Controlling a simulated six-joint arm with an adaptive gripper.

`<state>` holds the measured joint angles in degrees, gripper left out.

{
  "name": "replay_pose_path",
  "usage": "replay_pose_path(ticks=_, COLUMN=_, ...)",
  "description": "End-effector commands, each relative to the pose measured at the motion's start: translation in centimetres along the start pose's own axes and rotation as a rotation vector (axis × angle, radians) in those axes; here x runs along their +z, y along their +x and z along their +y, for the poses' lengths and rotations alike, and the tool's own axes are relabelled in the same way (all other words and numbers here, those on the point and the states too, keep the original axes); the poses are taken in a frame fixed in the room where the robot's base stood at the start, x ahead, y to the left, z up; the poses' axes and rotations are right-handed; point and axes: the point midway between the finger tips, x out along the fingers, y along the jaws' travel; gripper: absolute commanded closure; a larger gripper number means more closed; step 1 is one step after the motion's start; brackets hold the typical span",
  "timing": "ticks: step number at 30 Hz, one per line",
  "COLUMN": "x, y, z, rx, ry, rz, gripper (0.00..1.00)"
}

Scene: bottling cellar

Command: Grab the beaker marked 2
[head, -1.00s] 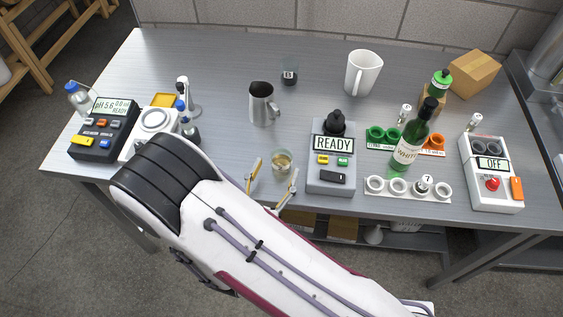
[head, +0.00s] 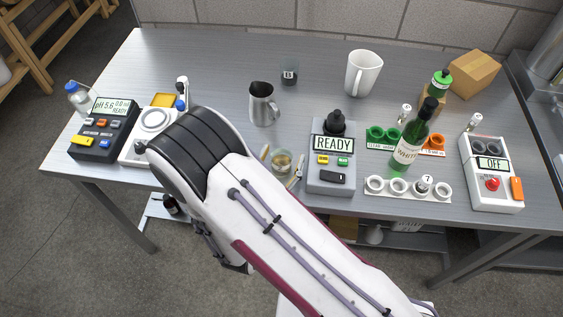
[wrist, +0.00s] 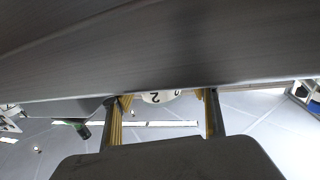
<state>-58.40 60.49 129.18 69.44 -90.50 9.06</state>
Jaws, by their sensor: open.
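My gripper (head: 282,156) is open, with one finger at the left and one at the right of this beaker. The rest of that labelled thing is hidden there. Another small beaker (head: 289,73) with dark contents stands at the back; its mark is too small to read.
The READY device (head: 331,182) stands close to the right of my gripper. A steel jug (head: 263,104) stands behind, a white mug (head: 362,73) farther back. A green bottle (head: 405,150) and a white rack (head: 385,193) are right. A pH meter (head: 103,130) is left.

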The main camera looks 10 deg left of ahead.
Motion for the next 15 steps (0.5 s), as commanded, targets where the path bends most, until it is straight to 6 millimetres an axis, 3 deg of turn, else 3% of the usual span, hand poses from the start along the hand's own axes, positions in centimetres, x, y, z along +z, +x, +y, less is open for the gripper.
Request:
replay_pose_path(ticks=8, x=0.0, y=-0.01, z=0.0, rx=0.0, ry=0.0, rz=0.0, gripper=0.44)
replay_pose_path(ticks=12, x=0.0, y=-0.01, z=0.0, rx=0.0, ry=0.0, rz=0.0, gripper=0.8)
replay_pose_path(ticks=13, x=0.0, y=-0.01, z=0.0, rx=0.0, ry=0.0, rz=0.0, gripper=0.85)
replay_pose_path(ticks=15, x=0.0, y=-0.01, z=0.0, rx=0.0, ry=0.0, rz=0.0, gripper=0.85)
